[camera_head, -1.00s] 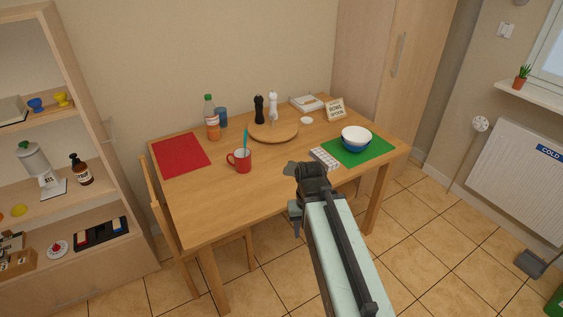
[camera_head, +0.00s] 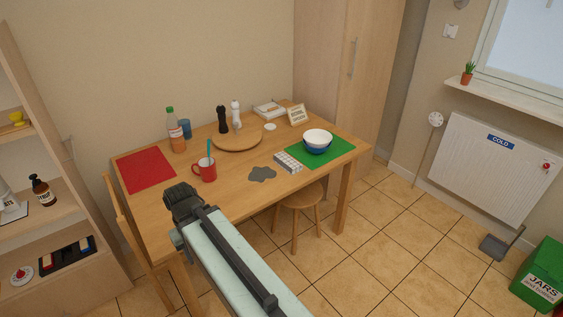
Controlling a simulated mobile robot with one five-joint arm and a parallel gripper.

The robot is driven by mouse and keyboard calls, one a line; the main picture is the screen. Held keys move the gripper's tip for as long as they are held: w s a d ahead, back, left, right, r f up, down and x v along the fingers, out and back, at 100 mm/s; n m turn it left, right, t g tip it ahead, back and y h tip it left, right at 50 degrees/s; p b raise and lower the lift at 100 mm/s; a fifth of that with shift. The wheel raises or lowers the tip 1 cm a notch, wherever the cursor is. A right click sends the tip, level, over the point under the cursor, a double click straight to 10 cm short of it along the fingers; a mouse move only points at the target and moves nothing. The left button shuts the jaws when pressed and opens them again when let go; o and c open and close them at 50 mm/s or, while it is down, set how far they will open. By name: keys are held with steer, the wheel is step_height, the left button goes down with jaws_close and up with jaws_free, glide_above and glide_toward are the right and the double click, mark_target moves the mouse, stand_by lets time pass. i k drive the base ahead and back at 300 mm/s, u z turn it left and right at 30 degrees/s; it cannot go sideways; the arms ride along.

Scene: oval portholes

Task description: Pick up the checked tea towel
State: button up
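A small white item with a grey grid pattern (camera_head: 288,162) lies on the wooden table, against the left edge of the green mat. It looks like the checked tea towel folded up, but it is too small to be sure. My gripper (camera_head: 180,194) is over the table's front left part, well to the left of this item and apart from it. I see the gripper from behind, so its fingers are hidden and I cannot tell whether it is open.
A flat grey patch (camera_head: 262,174) and a red mug (camera_head: 205,171) lie between my gripper and the gridded item. A blue-and-white bowl (camera_head: 318,142) stands on the green mat (camera_head: 338,150). A stool (camera_head: 299,203) is at the table's front.

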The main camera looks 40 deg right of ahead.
mark_target(283, 160)
steer(key=i, duration=1.45)
steer(key=z, duration=0.05)
